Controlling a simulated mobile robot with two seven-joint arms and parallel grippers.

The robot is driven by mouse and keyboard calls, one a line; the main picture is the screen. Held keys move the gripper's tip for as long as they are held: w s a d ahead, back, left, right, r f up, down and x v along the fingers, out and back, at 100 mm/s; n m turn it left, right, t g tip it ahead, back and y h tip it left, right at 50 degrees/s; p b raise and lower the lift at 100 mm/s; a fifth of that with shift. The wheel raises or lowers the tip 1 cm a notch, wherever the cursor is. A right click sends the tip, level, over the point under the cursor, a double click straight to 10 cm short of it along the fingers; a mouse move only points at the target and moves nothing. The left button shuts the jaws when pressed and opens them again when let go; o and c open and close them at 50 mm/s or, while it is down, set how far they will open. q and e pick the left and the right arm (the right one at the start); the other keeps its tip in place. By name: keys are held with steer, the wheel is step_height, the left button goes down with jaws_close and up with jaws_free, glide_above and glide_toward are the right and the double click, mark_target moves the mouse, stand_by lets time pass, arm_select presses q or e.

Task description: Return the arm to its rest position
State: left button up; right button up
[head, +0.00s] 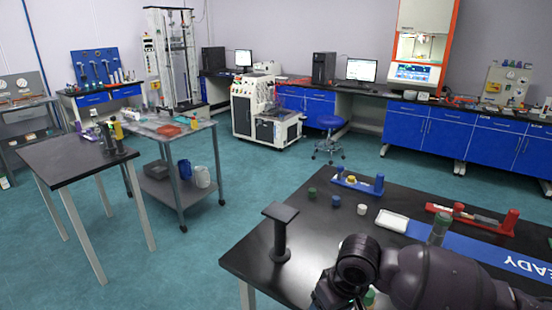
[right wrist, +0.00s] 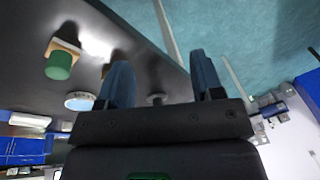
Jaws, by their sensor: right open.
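My right arm reaches in from the lower right of the head view, over the near black table (head: 300,268). Its gripper (head: 328,292) is low at the bottom edge, largely hidden by the wrist. In the right wrist view the two blue-grey fingers of the right gripper (right wrist: 160,72) stand wide apart with nothing between them. A green cylinder (right wrist: 60,64) on a pale base and a round light-blue and white piece (right wrist: 80,101) lie on the dark surface left of the fingers, apart from them. My left gripper does not show.
A black T-shaped stand (head: 280,235) rises left of my right wrist. Green (head: 312,192), blue (head: 336,201) and white (head: 361,209) pieces, a white tray (head: 393,220), a blue holder (head: 357,184) and a red holder (head: 472,217) stand behind. Open floor (head: 240,175) lies left.

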steer(key=s+a+f+m+t+y, duration=0.2)
steer(key=s+f+t+y, duration=0.25)
steer(key=f, duration=0.35)
steer(key=s+d+f+m+t+h, duration=0.1)
steer(key=s+d+f+t+h, duration=0.2)
steer(key=s+d, duration=0.3)
steer(key=s+d+f+m+t+h, duration=0.1)
steer(key=s+d+f+t+h, duration=0.2)
steer(key=s+d, duration=0.4)
steer(key=d+f+h, duration=0.1)
steer(key=d, duration=0.4)
steer(key=shift+s+d+f, duration=0.15)
steer(key=shift+d+f, duration=0.1)
steer(key=shift+f, duration=0.15)
